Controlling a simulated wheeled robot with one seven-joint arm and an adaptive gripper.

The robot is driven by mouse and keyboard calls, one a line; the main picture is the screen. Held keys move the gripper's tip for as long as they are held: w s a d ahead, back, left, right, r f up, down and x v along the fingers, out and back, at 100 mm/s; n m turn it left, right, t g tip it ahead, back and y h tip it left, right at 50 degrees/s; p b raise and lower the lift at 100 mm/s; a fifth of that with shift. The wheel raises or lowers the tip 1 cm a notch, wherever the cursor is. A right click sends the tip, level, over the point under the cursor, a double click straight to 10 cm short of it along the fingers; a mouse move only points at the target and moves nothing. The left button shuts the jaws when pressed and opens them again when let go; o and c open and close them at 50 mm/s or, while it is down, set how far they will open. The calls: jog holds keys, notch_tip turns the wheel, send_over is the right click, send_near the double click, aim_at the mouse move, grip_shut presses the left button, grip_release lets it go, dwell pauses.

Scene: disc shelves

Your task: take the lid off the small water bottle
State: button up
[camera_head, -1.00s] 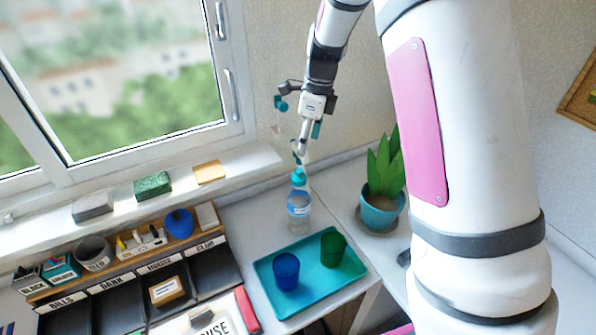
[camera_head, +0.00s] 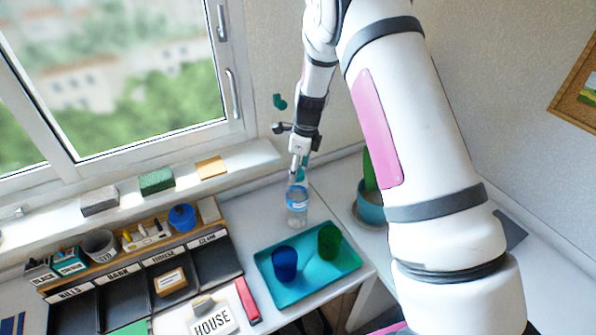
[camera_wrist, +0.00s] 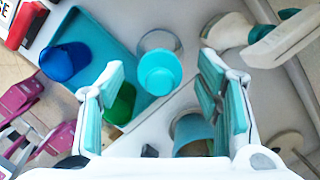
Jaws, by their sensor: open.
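The small water bottle (camera_head: 297,208) is clear with a blue band and stands upright on the white counter behind the tray. Its teal lid (camera_wrist: 160,74) shows from above in the wrist view, with the bottle's clear rim (camera_wrist: 160,41) beyond it. My gripper (camera_head: 298,176) is directly above the bottle in the head view and hides its top. In the wrist view my gripper (camera_wrist: 163,88) is open, with the lid between its teal-padded fingers and a gap on each side.
A teal tray (camera_head: 338,276) holds a blue cup (camera_head: 284,264) and a green cup (camera_head: 330,241) in front of the bottle. A potted plant (camera_head: 371,206) stands to the right, partly behind my arm. A black sorter (camera_head: 208,263) is at left, below the window sill.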

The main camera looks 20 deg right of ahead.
jog(key=shift+c, duration=0.6)
jog(key=c, duration=0.7)
